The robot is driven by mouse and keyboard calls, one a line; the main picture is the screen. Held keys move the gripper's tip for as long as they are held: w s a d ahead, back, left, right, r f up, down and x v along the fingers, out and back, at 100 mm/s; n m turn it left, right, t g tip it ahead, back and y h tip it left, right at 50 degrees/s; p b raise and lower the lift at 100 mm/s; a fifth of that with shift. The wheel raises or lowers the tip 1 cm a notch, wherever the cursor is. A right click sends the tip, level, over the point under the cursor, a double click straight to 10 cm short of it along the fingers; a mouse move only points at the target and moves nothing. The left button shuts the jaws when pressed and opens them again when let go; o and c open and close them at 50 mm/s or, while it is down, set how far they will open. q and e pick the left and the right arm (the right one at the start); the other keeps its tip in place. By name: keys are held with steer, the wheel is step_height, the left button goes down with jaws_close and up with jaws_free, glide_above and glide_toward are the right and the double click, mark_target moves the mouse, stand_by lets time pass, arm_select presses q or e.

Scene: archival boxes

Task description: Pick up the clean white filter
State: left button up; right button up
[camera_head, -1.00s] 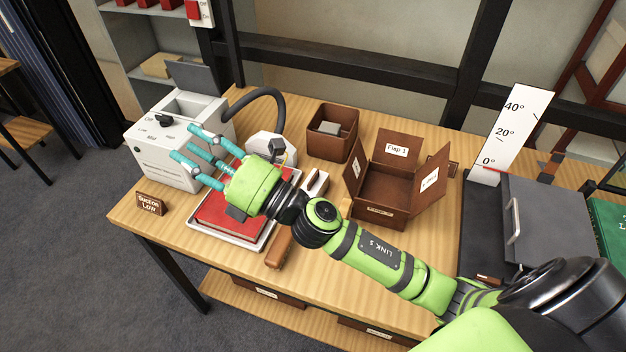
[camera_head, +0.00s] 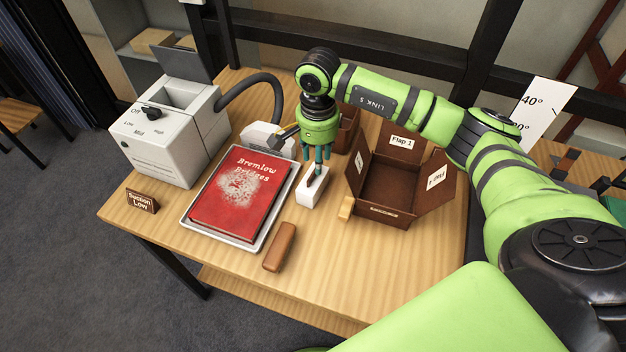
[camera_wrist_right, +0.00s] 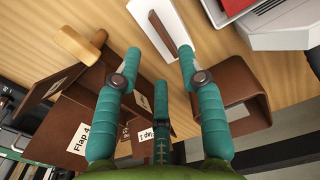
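My right gripper (camera_head: 317,163) points down with its teal fingers apart, over or just behind a white block (camera_head: 313,194) with a brown strip on top. In the right wrist view the gripper (camera_wrist_right: 160,58) is open and empty, and the white block (camera_wrist_right: 148,14) lies beyond its fingertips. I cannot tell whether this block is the clean white filter. A small brown open bin (camera_head: 347,137) is partly behind my gripper and arm; its contents are hidden in the head view. The bin also shows in the right wrist view (camera_wrist_right: 240,97). My left gripper is not in view.
A red book (camera_head: 238,192) lies in a white tray (camera_head: 264,235). A brown bar (camera_head: 280,247) lies beside it. A grey-white suction machine (camera_head: 165,140) with a hose stands at left. A brown flapped box (camera_head: 388,190) stands open at right.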

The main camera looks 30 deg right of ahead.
mark_target(314, 173)
steer(key=f, duration=0.1)
steer(key=f+p, duration=0.1)
steer(key=f, duration=0.1)
steer(key=f+p, duration=0.1)
steer(key=shift+w+a+f, duration=0.1)
steer(key=shift+a+f, duration=0.15)
steer(key=shift+a, duration=0.05)
steer(key=shift+f, duration=0.4)
jaws_close()
